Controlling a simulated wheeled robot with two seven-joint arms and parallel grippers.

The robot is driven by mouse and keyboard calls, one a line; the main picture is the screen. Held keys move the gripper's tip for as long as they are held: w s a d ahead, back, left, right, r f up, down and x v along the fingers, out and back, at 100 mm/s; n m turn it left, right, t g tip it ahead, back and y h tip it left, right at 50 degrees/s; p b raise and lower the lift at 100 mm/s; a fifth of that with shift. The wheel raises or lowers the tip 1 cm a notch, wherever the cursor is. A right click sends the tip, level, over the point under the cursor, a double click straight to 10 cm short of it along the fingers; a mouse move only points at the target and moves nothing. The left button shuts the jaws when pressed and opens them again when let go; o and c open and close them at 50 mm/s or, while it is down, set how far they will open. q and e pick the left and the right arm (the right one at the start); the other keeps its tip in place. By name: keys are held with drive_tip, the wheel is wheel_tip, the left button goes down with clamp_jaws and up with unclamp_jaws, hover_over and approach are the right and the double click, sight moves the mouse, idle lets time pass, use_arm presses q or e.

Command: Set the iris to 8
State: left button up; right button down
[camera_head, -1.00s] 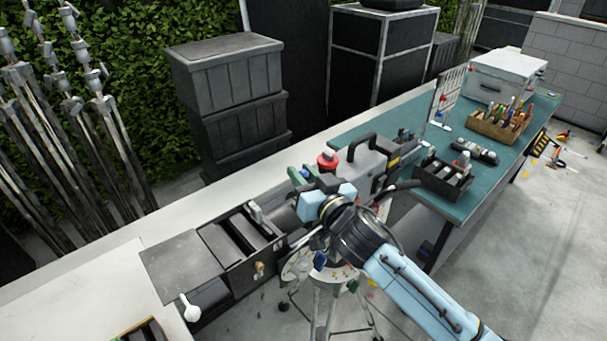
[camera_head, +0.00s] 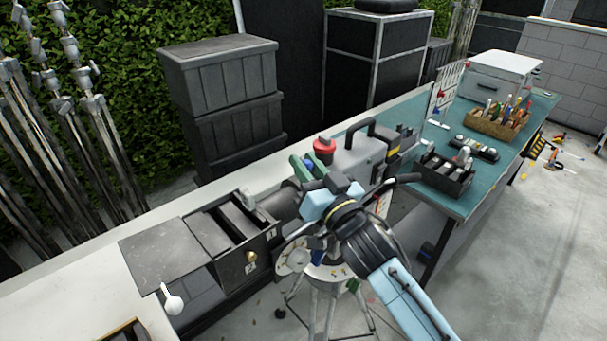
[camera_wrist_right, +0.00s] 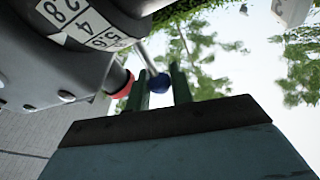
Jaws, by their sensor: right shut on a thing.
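A grey round housing (camera_wrist_right: 85,65) fills the upper left of the right wrist view. It carries a white scale (camera_wrist_right: 85,22) with dark numbers, among them 2.8, 4 and 5.6; no 8 can be made out alone. A blue ball knob (camera_wrist_right: 158,84) on a metal rod sits between the green fingers of my right gripper (camera_wrist_right: 164,75), which is shut on it. In the head view my right gripper (camera_head: 306,166) is beside the red-topped part, with the blue knob (camera_head: 308,167) between its fingers. The scale is hidden in the head view. My left gripper is out of view.
An open dark box (camera_head: 250,263) is at left.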

idle(0.3)
drive_tip(key=c, duration=1.3)
unclamp_jaws()
drive_tip(key=shift+s, duration=0.1)
drive_tip(key=b+v, duration=0.2)
drive_tip(key=v, duration=1.1)
drive_tip(key=shift+s+d+f, duration=0.1)
drive_tip(key=shift+d+f, duration=0.05)
drive_tip(key=shift+f, duration=0.05)
